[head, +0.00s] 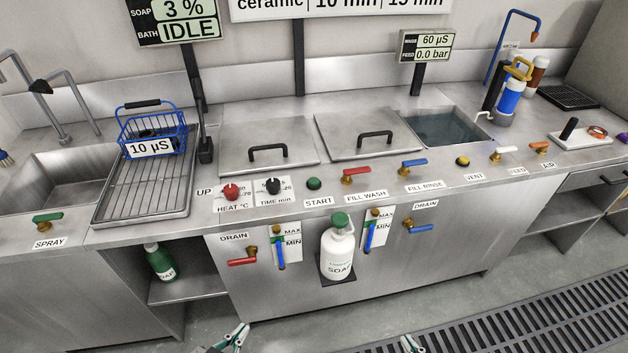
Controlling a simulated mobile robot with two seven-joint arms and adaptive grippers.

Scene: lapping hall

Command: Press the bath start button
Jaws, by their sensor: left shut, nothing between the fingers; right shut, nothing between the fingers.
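The green start button (314,183) sits on the front strip of the steel counter, above a label reading START. It lies between the black TIME knob (273,186) and the red FILL WASH valve (355,175). The display (177,22) at the top left reads BATH IDLE and SOAP 3 %. My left gripper (240,332) is at the bottom edge, low in front of the cabinet, shut and empty. My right gripper (411,343) is at the bottom edge further right, shut and empty. Both are well below the button and apart from it.
Two lidded baths (345,148) lie behind the button. A red HEAT knob (231,192) is left of it. A white soap bottle (338,254) juts from the cabinet front below. A blue basket (152,128) stands on the rack at left. The floor in front is free.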

